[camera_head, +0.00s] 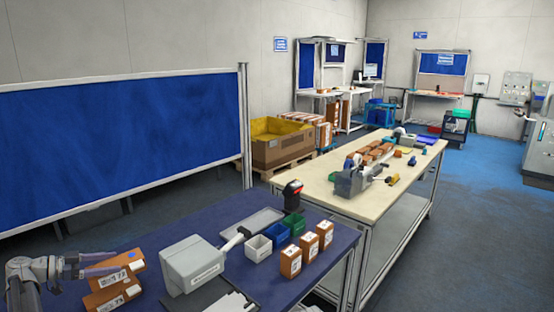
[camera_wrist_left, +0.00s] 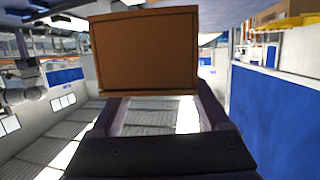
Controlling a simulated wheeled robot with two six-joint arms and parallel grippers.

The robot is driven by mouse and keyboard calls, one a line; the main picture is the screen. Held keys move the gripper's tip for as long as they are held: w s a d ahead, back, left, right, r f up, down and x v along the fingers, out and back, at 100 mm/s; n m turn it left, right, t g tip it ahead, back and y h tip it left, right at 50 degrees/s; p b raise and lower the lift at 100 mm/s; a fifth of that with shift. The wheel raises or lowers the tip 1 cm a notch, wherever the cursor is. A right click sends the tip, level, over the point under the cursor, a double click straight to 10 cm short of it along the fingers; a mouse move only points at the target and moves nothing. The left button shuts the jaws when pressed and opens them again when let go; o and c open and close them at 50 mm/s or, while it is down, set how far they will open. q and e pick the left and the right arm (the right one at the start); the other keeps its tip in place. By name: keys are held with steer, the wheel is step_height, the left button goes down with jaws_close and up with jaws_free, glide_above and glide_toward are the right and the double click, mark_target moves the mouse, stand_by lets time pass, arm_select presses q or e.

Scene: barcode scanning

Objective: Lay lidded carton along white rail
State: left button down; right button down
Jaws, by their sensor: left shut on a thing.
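My left gripper (camera_head: 103,264) comes in at the lower left of the head view. It is shut on a brown carton (camera_head: 128,276) with a white label, held above the blue table's near left end. In the left wrist view the carton (camera_wrist_left: 145,52) sits between the fingertips, with one plain brown face and a rim line along its lower edge. A second brown labelled carton (camera_head: 112,297) shows just below it in the head view; what it rests on is cut off. I cannot make out a white rail with certainty. My right gripper is not in view.
On the blue table (camera_head: 338,240) stand a grey box-shaped device (camera_head: 190,266), a grey tray (camera_head: 262,219), small white (camera_head: 258,248), blue (camera_head: 277,235) and green bins (camera_head: 294,224), a black-and-red scanner (camera_head: 292,192) and three brown cartons (camera_head: 291,262). A cream table (camera_head: 310,182) stands behind.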

arm_select(q)
steer(key=shift+r, duration=0.4)
steer(key=shift+w+d+f, duration=0.1)
steer(key=shift+w, duration=0.2)
steer(key=shift+s, duration=0.15)
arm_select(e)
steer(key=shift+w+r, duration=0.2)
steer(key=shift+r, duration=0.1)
